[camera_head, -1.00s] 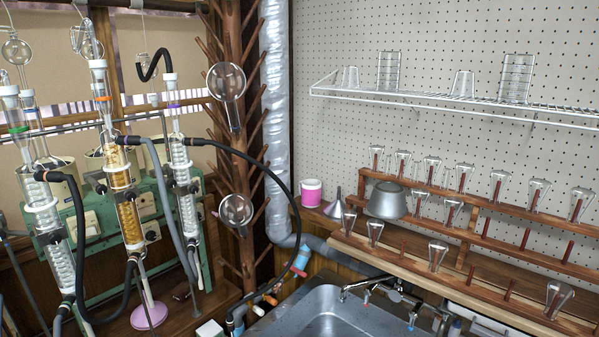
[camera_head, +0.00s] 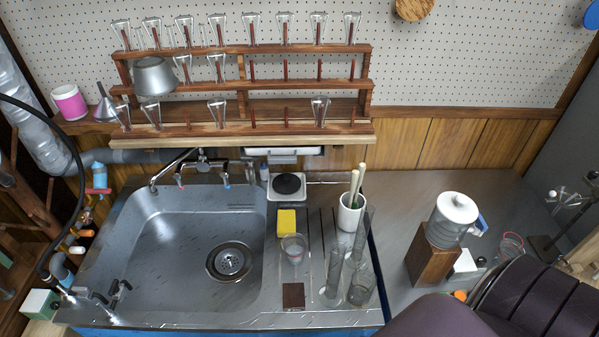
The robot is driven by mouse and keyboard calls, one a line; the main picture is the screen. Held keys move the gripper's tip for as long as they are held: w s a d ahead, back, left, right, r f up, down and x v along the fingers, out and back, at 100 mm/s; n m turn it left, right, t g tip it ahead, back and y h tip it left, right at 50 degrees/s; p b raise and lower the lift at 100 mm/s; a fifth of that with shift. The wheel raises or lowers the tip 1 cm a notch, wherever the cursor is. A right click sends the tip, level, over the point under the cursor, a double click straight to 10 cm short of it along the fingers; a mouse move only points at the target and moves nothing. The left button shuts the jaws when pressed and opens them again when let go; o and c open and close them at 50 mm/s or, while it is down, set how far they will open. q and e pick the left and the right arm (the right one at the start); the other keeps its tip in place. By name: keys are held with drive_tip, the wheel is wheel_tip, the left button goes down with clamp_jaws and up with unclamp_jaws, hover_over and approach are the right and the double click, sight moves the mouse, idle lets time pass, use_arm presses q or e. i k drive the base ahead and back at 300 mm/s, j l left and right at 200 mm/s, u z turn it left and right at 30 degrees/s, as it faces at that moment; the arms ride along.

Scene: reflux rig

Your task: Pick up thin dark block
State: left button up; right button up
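A small thin dark brown block (camera_head: 293,295) lies flat on the draining board, near its front edge, to the right of the sink basin. A clear glass beaker (camera_head: 294,249) stands just behind it. Glass cylinders (camera_head: 333,272) stand to its right. Neither of my grippers shows in the head view.
The steel sink (camera_head: 170,235) is left of the block. A yellow sponge (camera_head: 287,222), a white pot with pestles or brushes (camera_head: 350,213) and a glass beaker (camera_head: 361,288) crowd the board. A white-lidded jug (camera_head: 453,219) on a wooden block (camera_head: 431,262) stands right.

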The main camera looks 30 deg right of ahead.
sight(293, 294)
drive_tip(key=z, duration=0.95)
drive_tip(key=u, duration=2.2)
drive_tip(key=z, duration=2.1)
